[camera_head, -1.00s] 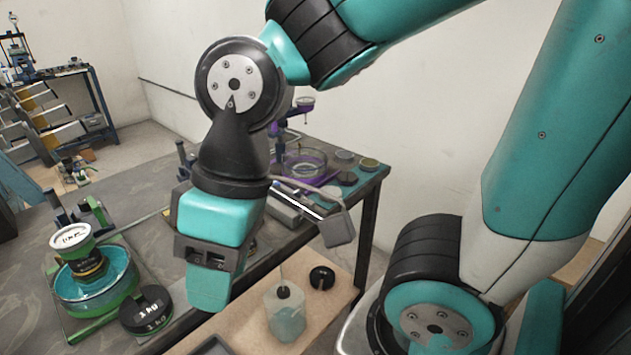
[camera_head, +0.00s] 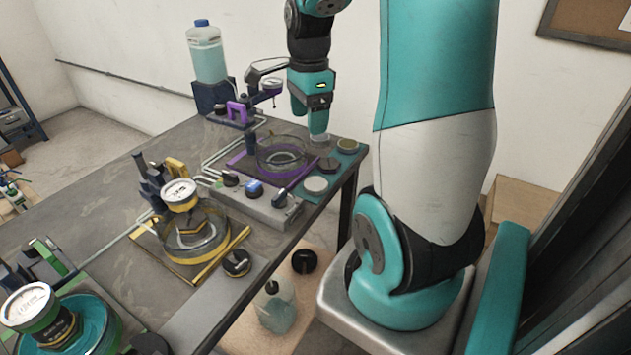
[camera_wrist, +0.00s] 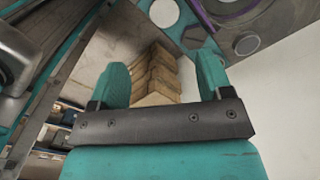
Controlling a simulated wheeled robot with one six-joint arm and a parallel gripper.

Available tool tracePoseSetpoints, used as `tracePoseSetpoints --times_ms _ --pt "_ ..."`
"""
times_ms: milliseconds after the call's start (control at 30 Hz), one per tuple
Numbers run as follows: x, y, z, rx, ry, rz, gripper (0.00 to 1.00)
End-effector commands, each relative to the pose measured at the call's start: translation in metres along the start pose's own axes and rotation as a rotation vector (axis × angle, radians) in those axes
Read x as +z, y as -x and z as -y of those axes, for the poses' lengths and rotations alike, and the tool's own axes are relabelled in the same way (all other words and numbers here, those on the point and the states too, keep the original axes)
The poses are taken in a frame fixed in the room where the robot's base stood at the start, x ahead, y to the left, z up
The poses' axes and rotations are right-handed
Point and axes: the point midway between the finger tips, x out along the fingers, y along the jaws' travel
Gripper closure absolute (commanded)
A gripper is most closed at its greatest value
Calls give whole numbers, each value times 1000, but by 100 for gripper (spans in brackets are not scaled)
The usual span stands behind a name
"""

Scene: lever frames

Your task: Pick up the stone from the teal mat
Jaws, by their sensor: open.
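The teal mat (camera_head: 343,163) lies along the right edge of the long table. On it are several round pieces: a dark one (camera_head: 328,165), a pale disc (camera_head: 315,184) and an olive-topped one (camera_head: 347,145). The dark one may be the stone, but I cannot tell for sure. My gripper (camera_head: 318,131) hangs over the mat's far end, partly hiding a grey round piece there. In the wrist view my gripper (camera_wrist: 163,76) is open, with nothing between its teal fingers. The mat (camera_wrist: 216,52) shows at the top of that view.
A glass dish on a purple-edged stand (camera_head: 282,157) is left of the mat. A bottle of pale liquid (camera_head: 207,52) stands behind. Yellow (camera_head: 190,232) and green (camera_head: 62,325) stations are nearer. A cardboard box (camera_head: 525,207) stands right of my base, and a wall is behind the table.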

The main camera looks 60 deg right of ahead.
Motion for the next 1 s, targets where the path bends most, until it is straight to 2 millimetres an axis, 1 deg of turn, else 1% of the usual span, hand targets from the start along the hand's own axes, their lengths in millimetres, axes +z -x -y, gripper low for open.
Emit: tracePoseSetpoints --times_ms 33,133,267,500,600,700,867,1000 --pt "-12 -1 2 6 -78 -8 28" --pt "-23 -10 3 11 -153 -16 28" --pt "-23 -35 2 16 -159 -17 28" --pt "-23 -90 1 16 -154 -16 28" --pt "-24 -108 2 13 -153 -16 28" --pt "-24 -119 2 10 -153 -16 28" --pt "-24 -128 2 9 -152 -16 28" --pt "-25 -145 3 13 -152 -16 28"
